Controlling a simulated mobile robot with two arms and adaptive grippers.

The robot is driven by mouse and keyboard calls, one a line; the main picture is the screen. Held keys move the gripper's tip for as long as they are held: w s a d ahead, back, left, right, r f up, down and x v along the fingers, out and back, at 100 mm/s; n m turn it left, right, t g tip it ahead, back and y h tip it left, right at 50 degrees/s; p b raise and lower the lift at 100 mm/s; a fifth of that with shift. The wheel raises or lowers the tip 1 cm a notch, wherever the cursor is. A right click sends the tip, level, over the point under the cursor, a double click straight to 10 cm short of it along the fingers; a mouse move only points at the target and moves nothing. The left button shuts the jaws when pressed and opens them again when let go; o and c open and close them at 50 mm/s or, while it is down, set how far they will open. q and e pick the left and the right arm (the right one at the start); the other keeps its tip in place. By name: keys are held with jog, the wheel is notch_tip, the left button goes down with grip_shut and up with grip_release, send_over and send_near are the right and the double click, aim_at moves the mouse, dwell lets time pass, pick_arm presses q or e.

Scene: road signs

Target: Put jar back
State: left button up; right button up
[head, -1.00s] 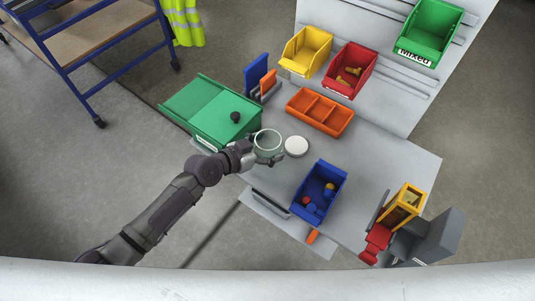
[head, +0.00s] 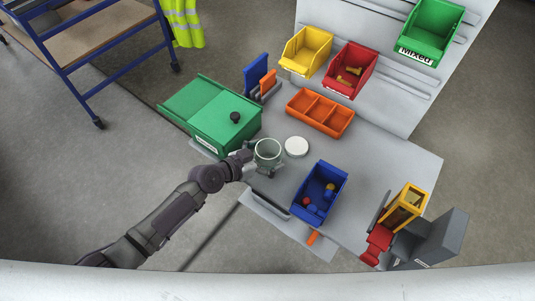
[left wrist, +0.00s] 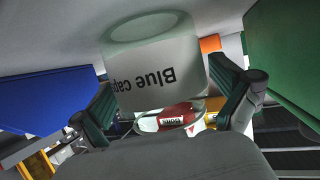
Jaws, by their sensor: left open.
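The jar (head: 267,153) is a pale, see-through pot with an open rim, standing upright on the grey table by the green box. The left wrist view shows it upside down, with a "Blue cap" label on the jar (left wrist: 155,80) and its base at the table surface. My left gripper (head: 264,169) is at the jar's near side. In the left wrist view the fingers of the left gripper (left wrist: 160,88) are spread on either side of the jar. A round white lid (head: 297,147) lies flat just right of the jar. My right gripper is not in view.
The green box (head: 222,128) with a black knob stands close left. A blue bin (head: 319,193) with small coloured parts is to the right. An orange divided tray (head: 320,112) lies behind the lid. A red and yellow device (head: 405,205) stands far right.

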pick_arm(q)
jog(key=shift+r, duration=0.15)
jog(key=v, duration=1.1)
jog(key=s+a+f+n+y, duration=0.2)
jog(key=a+f, duration=0.3)
jog(key=f, duration=0.4)
jog(key=s+a+f+n+y, duration=0.2)
jog(key=a+f+y, duration=0.15)
jog(key=f, duration=0.55)
jog(key=s+a+f+n+y, duration=0.2)
jog(key=a+f, duration=0.3)
jog(key=f, duration=0.3)
jog(key=s+a+f+n+g+y, duration=0.1)
jog(key=s+a+f+g+y, duration=0.2)
jog(key=s+f, duration=0.9)
jog(key=s+f+g, duration=0.2)
jog(key=s+f, duration=0.1)
jog(key=s, duration=0.7)
jog(key=s+d+f+g, duration=0.1)
jog(key=s+f+g, duration=0.1)
jog(key=s, duration=0.9)
jog(key=shift+f+n+b, duration=0.4)
jog(key=shift+f+b, duration=0.05)
jog(key=shift+f, duration=0.2)
